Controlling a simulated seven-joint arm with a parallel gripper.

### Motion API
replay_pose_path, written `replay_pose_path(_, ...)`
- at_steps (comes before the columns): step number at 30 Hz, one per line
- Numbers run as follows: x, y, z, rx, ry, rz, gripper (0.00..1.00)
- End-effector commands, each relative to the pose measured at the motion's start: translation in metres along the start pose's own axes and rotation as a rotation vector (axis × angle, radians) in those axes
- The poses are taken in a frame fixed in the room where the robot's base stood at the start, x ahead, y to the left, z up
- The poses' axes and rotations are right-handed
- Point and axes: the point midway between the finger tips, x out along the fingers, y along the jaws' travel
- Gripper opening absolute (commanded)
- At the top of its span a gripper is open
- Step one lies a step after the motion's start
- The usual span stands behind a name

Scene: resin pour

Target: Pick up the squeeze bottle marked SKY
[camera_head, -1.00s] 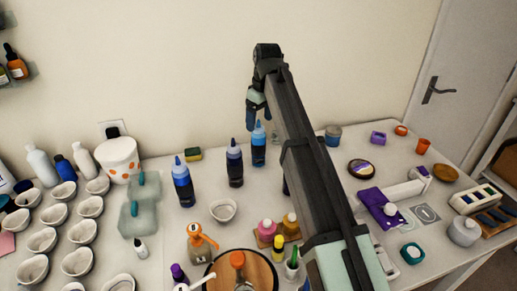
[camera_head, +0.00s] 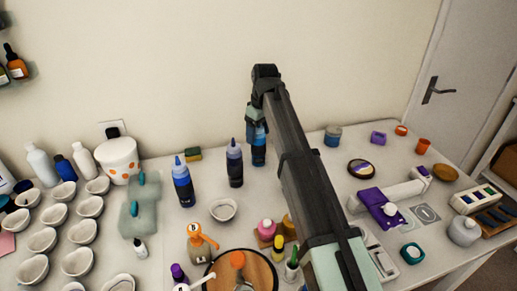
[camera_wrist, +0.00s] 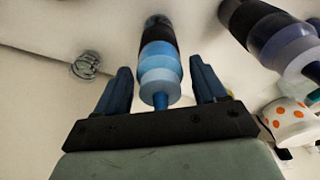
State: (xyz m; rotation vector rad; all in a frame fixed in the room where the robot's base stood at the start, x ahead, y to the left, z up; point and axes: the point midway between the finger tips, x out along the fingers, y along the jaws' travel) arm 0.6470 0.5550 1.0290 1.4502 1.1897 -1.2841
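Three squeeze bottles with dark lower bodies stand upright near the wall. The one with the lightest blue top (camera_head: 258,157) is the rightmost; it also shows in the wrist view (camera_wrist: 160,60). No marking is legible, so I cannot read SKY. My gripper (camera_head: 257,132) is above the light-blue bottle, pointing down. In the wrist view its fingers (camera_wrist: 160,66) are spread, one on each side of this bottle's top, with gaps visible.
The middle bottle stands close on the left of my gripper. Several cups fill the left side. A blue-grey jar (camera_head: 333,136) stands to the right.

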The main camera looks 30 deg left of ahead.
Motion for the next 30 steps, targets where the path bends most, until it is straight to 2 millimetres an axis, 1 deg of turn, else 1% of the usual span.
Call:
replay_pose_path(1, -0.0001, 0.0, 0.0, 0.0, 0.0, 0.0, 0.65)
replay_pose_path(2, -0.0001, 0.0, 0.0, 0.0, 0.0, 0.0, 0.62)
replay_pose_path(21, -0.0002, 0.0, 0.0001, 0.0, 0.0, 0.0, 0.01)
replay_pose_path(22, -0.0002, 0.0001, 0.0001, 0.0, 0.0, 0.0, 0.0)
replay_pose_path(30, -0.0013, 0.0002, -0.0002, 0.0, 0.0, 0.0, 0.0)
